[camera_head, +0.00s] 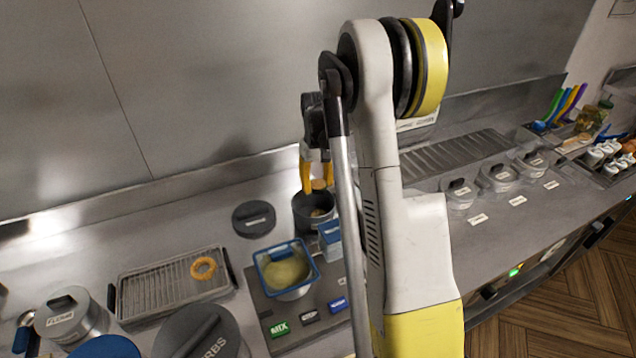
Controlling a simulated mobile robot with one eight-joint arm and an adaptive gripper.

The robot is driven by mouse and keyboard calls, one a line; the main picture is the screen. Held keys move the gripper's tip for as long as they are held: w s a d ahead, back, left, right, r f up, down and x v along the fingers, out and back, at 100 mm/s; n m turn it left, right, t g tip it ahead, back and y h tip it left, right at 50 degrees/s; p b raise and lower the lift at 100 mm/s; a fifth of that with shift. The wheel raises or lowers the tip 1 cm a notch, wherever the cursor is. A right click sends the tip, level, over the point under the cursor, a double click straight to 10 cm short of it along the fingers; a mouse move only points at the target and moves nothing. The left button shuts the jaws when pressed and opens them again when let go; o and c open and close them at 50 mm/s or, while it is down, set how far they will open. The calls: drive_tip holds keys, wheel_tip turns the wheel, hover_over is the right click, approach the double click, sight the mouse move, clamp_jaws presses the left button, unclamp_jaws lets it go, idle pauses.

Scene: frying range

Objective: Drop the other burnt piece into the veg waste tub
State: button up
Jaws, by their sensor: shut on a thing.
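My gripper (317,182), with yellow fingers, points down just above an open dark grey tub (301,215) in the middle of the counter. It is shut on a small orange-brown piece (319,184), only partly visible between the fingertips. The held piece is over the tub's mouth. Another brownish piece (318,213) shows inside the tub. I cannot read any label on this tub or tell how burnt the pieces are. A golden ring (204,268) lies on a wire rack tray (150,292) at the left.
A dark lid (254,219) lies left of the tub. A blue-rimmed basin (287,272) and a blue-and-white box (330,238) stand in front. A flour container (70,318) is at the lower left.

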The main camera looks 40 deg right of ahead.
sight(318, 183)
wheel_tip(318, 183, down, 4)
drive_tip(key=shift+f+b, duration=0.1)
drive_tip(key=shift+b, duration=0.85)
drive_tip(key=o, duration=0.9)
wheel_tip(318, 183, up, 12)
drive_tip(key=shift+r, duration=0.1)
